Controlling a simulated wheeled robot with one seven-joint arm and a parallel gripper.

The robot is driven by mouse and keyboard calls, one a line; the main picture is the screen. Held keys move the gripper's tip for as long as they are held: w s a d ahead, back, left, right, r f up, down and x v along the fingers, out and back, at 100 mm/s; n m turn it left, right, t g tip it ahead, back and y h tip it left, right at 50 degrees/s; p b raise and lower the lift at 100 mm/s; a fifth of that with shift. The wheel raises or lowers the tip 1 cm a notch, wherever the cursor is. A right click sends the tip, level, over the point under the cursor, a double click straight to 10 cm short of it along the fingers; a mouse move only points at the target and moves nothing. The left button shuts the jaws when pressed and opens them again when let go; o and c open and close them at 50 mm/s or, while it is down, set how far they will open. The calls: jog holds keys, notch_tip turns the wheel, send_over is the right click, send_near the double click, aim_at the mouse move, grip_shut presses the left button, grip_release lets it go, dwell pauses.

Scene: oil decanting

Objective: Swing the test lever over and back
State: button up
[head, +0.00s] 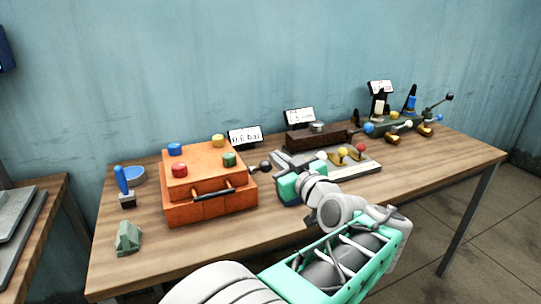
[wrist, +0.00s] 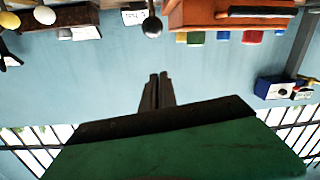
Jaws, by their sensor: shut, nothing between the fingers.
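A lever with a black ball knob (head: 265,166) sticks out at the right side of the orange box (head: 208,205). No label shows which lever is the test lever. My gripper (head: 277,157) is shut and empty, just right of this knob in the head view. In the wrist view, which is upside down, the black knob (wrist: 152,27) hangs at the top centre. My closed fingertips (wrist: 158,76) point toward it with a visible gap. The orange box (wrist: 225,14) is at the top right there.
A display (head: 245,136) reading about 0.6 bar stands behind the box. A brown unit (head: 312,139) and a panel with white, yellow and red knobs (head: 361,148) lie to the right.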

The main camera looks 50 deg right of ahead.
aim_at(266, 170)
jog(key=shift+o, duration=1.4)
jog(key=w+m, duration=0.1)
jog(key=d+f+h+p, duration=0.1)
jog(key=w+m+p, duration=0.1)
jog(key=shift+w+d+f+m+g+h, duration=0.3)
jog(key=shift+h, duration=0.1)
jog(key=o, duration=0.4)
jog(key=f+m+h, duration=0.1)
jog(key=w+f+m+g+h+p, duration=0.1)
jog(key=f, duration=0.1)
jog(key=w+f+m+g+h+p, duration=0.1)
jog(key=f, duration=0.1)
jog(key=shift+w+d+f+m, duration=0.1)
jog(key=shift+w+f+m, duration=0.1)
jog(key=shift+m, duration=0.1)
jog(key=shift+o, duration=1.1)
jog(key=shift+w+d+f, duration=0.1)
jog(key=shift+f, duration=0.2)
jog(key=shift+o, duration=1.2)
jog(key=shift+w+d, duration=0.2)
jog(key=shift+d, duration=0.1)
jog(key=p+x, duration=0.1)
jog(key=x, duration=0.6)
jog(key=shift+s, duration=0.1)
grip_shut()
